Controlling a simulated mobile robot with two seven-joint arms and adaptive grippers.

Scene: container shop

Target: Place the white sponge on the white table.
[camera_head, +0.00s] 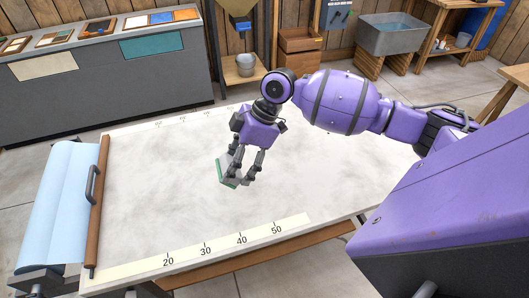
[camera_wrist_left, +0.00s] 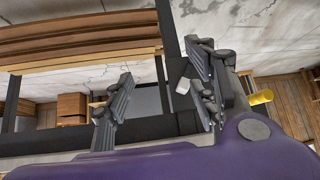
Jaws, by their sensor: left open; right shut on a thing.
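The white sponge (camera_head: 227,168) shows a green layer along one side. It is tilted between the fingers of my right gripper (camera_head: 243,170), which is shut on it and partly hides it. Both are over the middle of the white table (camera_head: 330,185); I cannot tell whether the sponge touches the tabletop. My left gripper (camera_wrist_left: 158,80) shows only in the left wrist view, with its fingers spread apart and nothing seen between them.
A light blue roll (camera_head: 62,200) and a brown wooden bar (camera_head: 97,210) line the table's left end. A ruler strip (camera_head: 220,245) runs along the front edge. A grey counter (camera_head: 110,90) with sample boards stands behind at left, and a sink (camera_head: 392,38) at back right.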

